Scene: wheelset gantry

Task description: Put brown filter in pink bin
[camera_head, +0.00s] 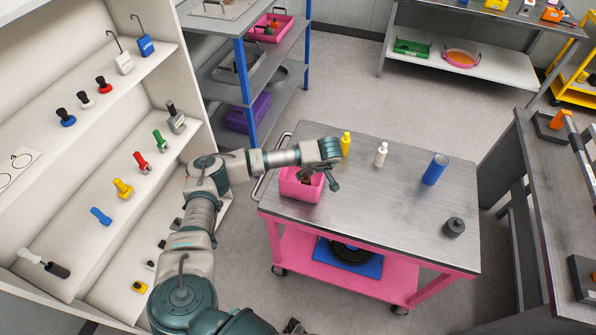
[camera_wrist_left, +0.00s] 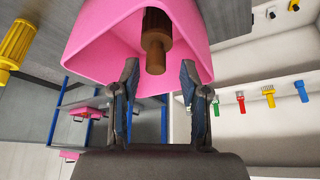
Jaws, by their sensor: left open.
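The pink bin (camera_head: 300,196) stands at the left end of the grey cart top. My left gripper (camera_head: 331,180) is over the bin, pointing down, with its fingers apart. In the left wrist view, the open fingers (camera_wrist_left: 159,76) reach into the mouth of the pink bin (camera_wrist_left: 90,38). The brown filter (camera_wrist_left: 156,42) is inside the bin's outline, between and just beyond the fingertips. No finger clearly touches it. In the head view, the arm and gripper hide most of the filter.
A yellow bottle (camera_head: 346,144), a white bottle (camera_head: 381,155), a blue cylinder (camera_head: 435,170) and a dark grey part (camera_head: 453,227) stand on the cart top (camera_head: 375,215). Its middle is clear. Shelves with several coloured parts (camera_head: 123,188) stand at left.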

